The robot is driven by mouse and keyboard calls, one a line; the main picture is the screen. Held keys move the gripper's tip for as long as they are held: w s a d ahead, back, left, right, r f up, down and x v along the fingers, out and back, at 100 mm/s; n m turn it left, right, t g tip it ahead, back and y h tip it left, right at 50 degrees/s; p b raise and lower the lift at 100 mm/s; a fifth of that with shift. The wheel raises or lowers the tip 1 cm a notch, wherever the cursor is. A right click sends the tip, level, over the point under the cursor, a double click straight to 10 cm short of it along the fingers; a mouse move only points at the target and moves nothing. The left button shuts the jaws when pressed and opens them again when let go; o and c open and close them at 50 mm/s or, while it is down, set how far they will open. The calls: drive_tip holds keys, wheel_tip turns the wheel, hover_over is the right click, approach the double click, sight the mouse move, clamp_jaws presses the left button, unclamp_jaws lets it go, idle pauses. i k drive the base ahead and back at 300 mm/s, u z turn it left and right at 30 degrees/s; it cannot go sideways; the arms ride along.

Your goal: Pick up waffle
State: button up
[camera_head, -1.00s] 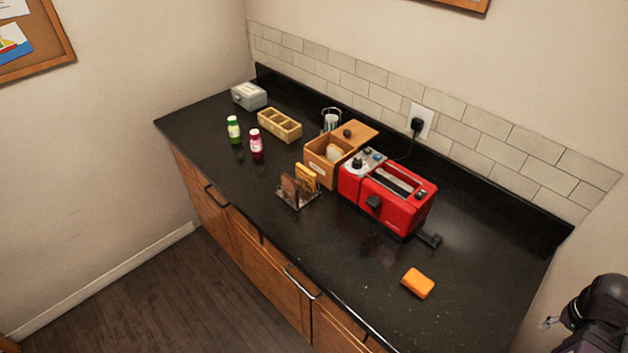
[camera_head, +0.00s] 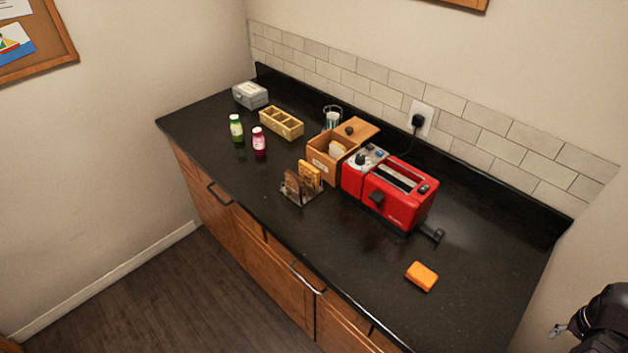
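A golden-yellow slice that looks like the waffle (camera_head: 311,173) stands upright in a small rack (camera_head: 301,198) on the black counter, in front of the wooden box. Browner slices (camera_head: 294,183) stand beside it in the same rack. The grid pattern is too small to make out clearly. My gripper (camera_head: 557,331) shows only as a small part at the lower right, beside my dark arm. It is far to the right of the rack and touches nothing that I can see. Its opening is too small to judge.
A red toaster (camera_head: 401,201) stands right of the rack. Behind the rack is an open wooden box (camera_head: 323,165). An orange sponge-like block (camera_head: 422,276) lies at the front right. Two bottles (camera_head: 259,143) and a divided tray (camera_head: 282,122) stand left. The front right counter is mostly clear.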

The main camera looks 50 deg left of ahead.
sight(307, 170)
drive_tip(key=z, duration=0.05)
drive_tip(key=k, duration=1.75)
drive_tip(key=u, duration=1.25)
drive_tip(key=i, duration=1.45)
